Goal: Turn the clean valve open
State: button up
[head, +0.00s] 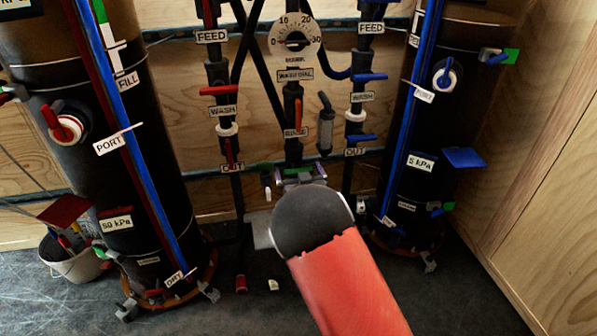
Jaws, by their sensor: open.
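No label that I can read says "clean", so I cannot tell for sure which valve that is. A green handle (264,170) lies at the bottom of the central pipe, partly hidden by my gripper. My gripper (301,173) is open in front of the lower end of this pipe, with purple parts beside the green handle. I cannot tell whether it touches the handle. My dark wrist joint and red arm hide what lies below.
A dark column with a red-handled port (66,127) stands left, and another with a blue-handled port (445,77) right. Red valves (218,90) and blue valves (369,77) flank the central gauge (294,37). A bucket (75,262) stands on the floor at left.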

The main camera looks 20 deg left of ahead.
jog(key=c, duration=0.9)
jog(key=shift+c, duration=0.2)
jog(key=shift+b, duration=0.5)
jog(key=n+b, duration=0.3)
jog(key=shift+f+b, duration=0.2)
jog(key=shift+b, duration=0.2)
jog(key=n+b, duration=0.6)
jog(key=shift+s+a+n, duration=0.1)
jog(key=shift+a+n, duration=0.05)
jog(key=shift+n, duration=0.15)
jog(key=n+b, duration=0.1)
jog(key=n, duration=0.2)
jog(key=shift+r+n+b, duration=0.1)
jog(key=shift+n+b, duration=0.2)
jog(key=shift+b, duration=0.1)
jog(key=n, duration=0.4)
jog(key=shift+n, duration=0.3)
